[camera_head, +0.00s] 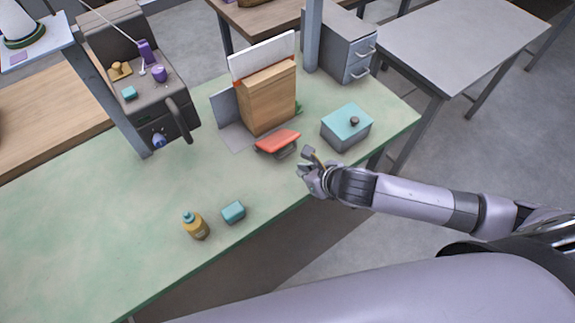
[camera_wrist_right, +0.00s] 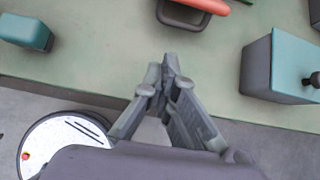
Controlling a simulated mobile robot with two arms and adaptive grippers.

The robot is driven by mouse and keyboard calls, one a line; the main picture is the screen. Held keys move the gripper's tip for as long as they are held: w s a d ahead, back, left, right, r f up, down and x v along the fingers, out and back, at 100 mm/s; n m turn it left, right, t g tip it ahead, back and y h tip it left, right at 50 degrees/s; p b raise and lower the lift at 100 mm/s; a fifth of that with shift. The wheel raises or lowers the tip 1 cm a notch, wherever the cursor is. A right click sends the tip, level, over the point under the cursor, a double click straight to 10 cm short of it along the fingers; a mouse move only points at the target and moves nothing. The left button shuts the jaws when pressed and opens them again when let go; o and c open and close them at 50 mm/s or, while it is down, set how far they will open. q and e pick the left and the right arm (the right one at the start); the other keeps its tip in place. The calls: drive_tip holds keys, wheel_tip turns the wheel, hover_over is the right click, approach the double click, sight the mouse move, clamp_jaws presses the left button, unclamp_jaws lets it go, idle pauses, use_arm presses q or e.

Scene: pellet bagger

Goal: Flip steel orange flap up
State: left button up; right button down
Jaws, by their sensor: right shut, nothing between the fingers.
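The orange flap (camera_head: 278,141) sits low at the front of the wooden block (camera_head: 269,98) on the green table in the head view. It lies roughly flat, slightly tilted, over a dark grey base (camera_head: 285,153). In the right wrist view the flap (camera_wrist_right: 208,5) and its dark base (camera_wrist_right: 183,16) are cut off by the top edge. My right gripper (camera_head: 306,163) is just in front of and to the right of the flap, apart from it. In the wrist view its fingertips (camera_wrist_right: 164,68) meet, with nothing between them. My left gripper is not in view.
A grey box with a teal lid and dark knob (camera_head: 346,127) stands to the right of the flap. A dark machine (camera_head: 140,80) is at the back left. The table's middle left is clear.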

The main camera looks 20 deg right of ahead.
sight(279, 146)
drive_tip(key=p+x, duration=0.1)
drive_tip(key=x, duration=0.9)
drive_tip(key=shift+w+a+f, duration=0.1)
drive_tip(key=shift+w+a, duration=0.05)
drive_tip(key=shift+w, duration=0.1)
drive_tip(key=shift+w, duration=0.15)
